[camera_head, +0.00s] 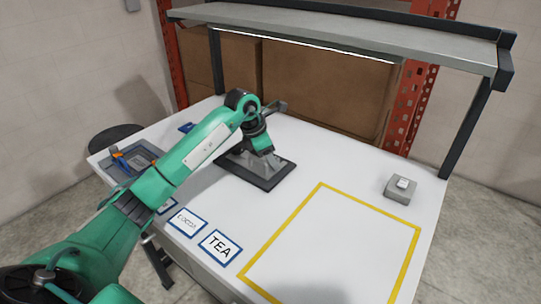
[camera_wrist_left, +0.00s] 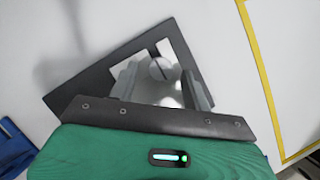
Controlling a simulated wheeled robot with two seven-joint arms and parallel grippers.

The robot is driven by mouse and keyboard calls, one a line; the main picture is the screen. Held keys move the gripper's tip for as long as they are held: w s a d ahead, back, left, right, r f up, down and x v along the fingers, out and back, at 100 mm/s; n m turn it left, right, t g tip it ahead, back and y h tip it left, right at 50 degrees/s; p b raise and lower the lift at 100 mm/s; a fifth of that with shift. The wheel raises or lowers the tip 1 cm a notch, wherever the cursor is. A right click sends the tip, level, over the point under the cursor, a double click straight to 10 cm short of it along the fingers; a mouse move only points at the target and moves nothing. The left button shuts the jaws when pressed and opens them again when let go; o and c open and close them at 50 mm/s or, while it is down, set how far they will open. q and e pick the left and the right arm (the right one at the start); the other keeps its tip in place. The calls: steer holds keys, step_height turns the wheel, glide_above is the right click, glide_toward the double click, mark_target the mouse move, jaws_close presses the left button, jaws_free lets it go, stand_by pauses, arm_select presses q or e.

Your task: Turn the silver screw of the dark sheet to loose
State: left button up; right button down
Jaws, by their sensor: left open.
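The dark sheet (camera_head: 270,182) lies flat on the white table, partly under my left arm. It also shows in the left wrist view (camera_wrist_left: 85,92), with pale areas inside its dark border. The silver screw (camera_wrist_left: 162,68) shows there as a round, slotted head. My left gripper (camera_head: 262,166) points down over the sheet. In the left wrist view, the left gripper (camera_wrist_left: 160,82) is open, one finger on each side of the screw, with gaps visible. The screw is not clear in the head view. My right gripper is not in view.
A yellow outlined area (camera_head: 319,184) lies right of the sheet. Cards, one reading TEA (camera_head: 220,247), line the front. A tray with tools (camera_head: 147,150) is at left. A shelf (camera_head: 350,38) spans the back.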

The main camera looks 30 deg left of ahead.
arm_select(q)
steer(key=c, duration=1)
